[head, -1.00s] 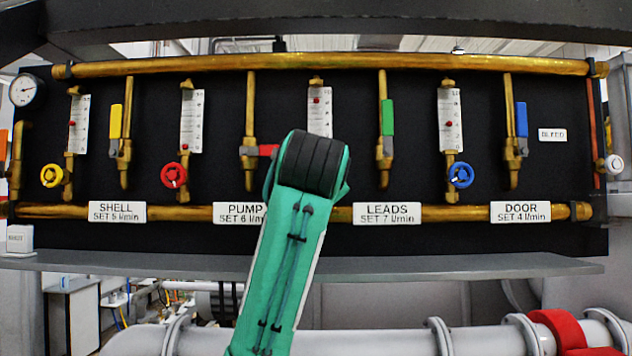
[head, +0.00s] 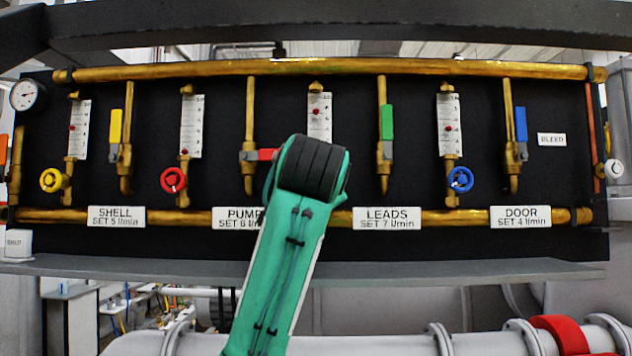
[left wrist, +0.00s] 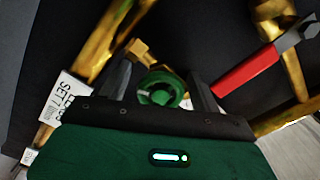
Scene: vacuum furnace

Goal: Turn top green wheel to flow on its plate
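The green wheel (left wrist: 160,88) shows in the left wrist view, between the two dark fingers of my left gripper (left wrist: 162,84). The fingers stand apart on either side of the wheel; I see no clear grip on its rim. In the head view my green left arm hides this wheel and the gripper's fingers. The LEADS plate (head: 387,219) reads SET 7 l/min. The flow scale (head: 320,128) above my arm has a red float (head: 316,112) in its upper half; its lower end is hidden. My right gripper is not in view.
A red lever (left wrist: 248,70) lies close beside the gripper. Yellow (head: 53,180), red (head: 173,180) and blue (head: 460,180) wheels sit along the dark panel, with brass pipes between them. A grey ledge (head: 450,270) runs below the panel.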

